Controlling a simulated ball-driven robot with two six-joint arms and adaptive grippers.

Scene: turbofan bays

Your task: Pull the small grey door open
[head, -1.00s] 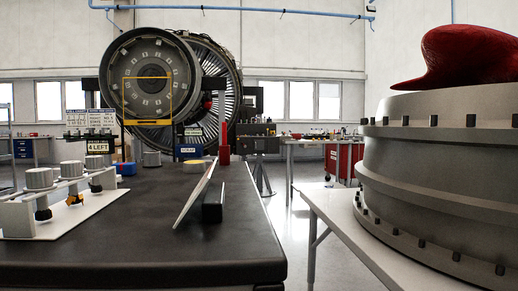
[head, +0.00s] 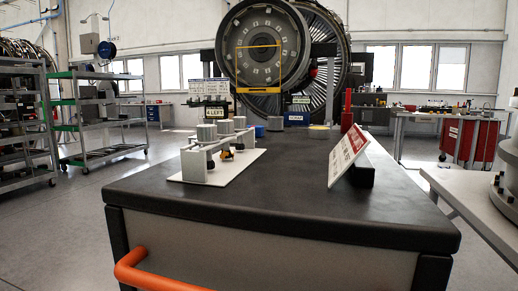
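I cannot make out a small grey door in the head view. A plain grey panel (head: 270,248) forms the near side of the black-topped cart, and no hinge or latch shows on it. An orange bar handle (head: 160,275) juts from the cart's lower left. Neither of my grippers is in view.
The black cart top (head: 270,190) carries a white rack (head: 215,165) with grey cylinders, a tilted sign (head: 347,155) and a red cylinder (head: 347,112). A large turbofan (head: 280,60) stands behind. Shelving (head: 100,110) stands left, with open floor (head: 70,220) before it.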

